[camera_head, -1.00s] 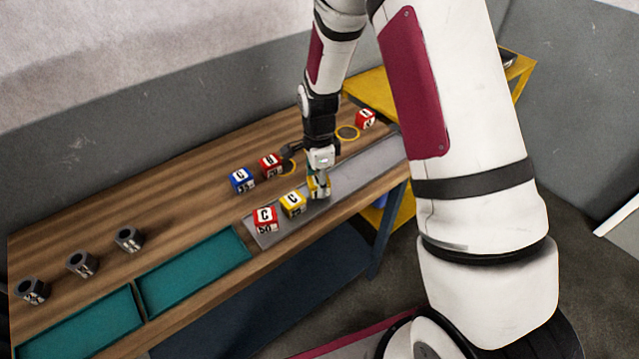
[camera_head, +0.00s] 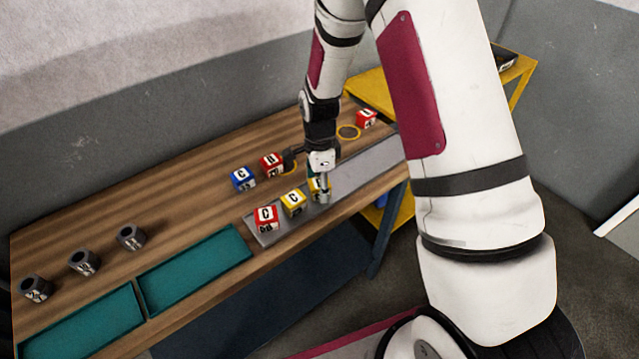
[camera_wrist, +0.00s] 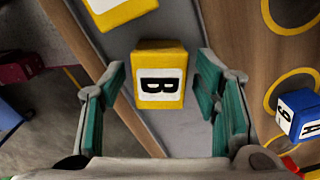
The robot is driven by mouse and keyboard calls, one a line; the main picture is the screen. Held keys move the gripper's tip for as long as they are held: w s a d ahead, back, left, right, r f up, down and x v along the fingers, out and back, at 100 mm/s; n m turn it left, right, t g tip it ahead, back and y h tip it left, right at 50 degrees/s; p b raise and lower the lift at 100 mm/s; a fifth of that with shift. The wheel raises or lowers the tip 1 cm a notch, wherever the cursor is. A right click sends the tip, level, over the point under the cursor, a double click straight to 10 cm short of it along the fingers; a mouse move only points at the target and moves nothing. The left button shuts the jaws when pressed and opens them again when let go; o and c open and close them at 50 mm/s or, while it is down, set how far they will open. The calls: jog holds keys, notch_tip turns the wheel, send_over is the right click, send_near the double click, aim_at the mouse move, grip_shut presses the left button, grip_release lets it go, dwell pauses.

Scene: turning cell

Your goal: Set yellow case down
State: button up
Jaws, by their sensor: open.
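A yellow case (camera_wrist: 160,75) with a white label and a black letter sits on the grey metal strip (camera_head: 370,165). In the wrist view it lies between the two teal-padded fingers of my gripper (camera_wrist: 160,85), with a gap showing on each side. My gripper is open around it. In the head view the gripper (camera_head: 323,182) stands over the right end of the case row and hides much of this yellow case (camera_head: 314,187). A second yellow case (camera_head: 292,203) stands just left of it on the strip.
A red case (camera_head: 265,219) stands at the strip's left end. Blue (camera_head: 242,179) and red (camera_head: 271,165) cases stand behind, and another red case (camera_head: 366,118) sits far right near a yellow ring (camera_head: 348,132). Teal trays (camera_head: 195,262) and several dark cylinders (camera_head: 130,237) are left. The strip's right part is clear.

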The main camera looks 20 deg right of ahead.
jog(key=s+r+n+t+b, duration=0.1)
jog(key=s+r+n, duration=0.3)
jog(key=r, duration=0.9)
jog(key=s+r+n+t, duration=0.2)
jog(key=s+r+n, duration=0.25)
jog(key=r, duration=0.95)
jog(key=s+r+n+t, duration=0.1)
jog(key=s+r+n, duration=0.2)
jog(key=s+n, duration=0.2)
jog(key=s+r+n+t, duration=0.1)
jog(key=s+r+n, duration=0.2)
jog(key=s, duration=0.6)
jog(key=shift+s+r+n+t, duration=0.3)
jog(key=shift+s+n, duration=0.1)
jog(key=shift+n, duration=0.75)
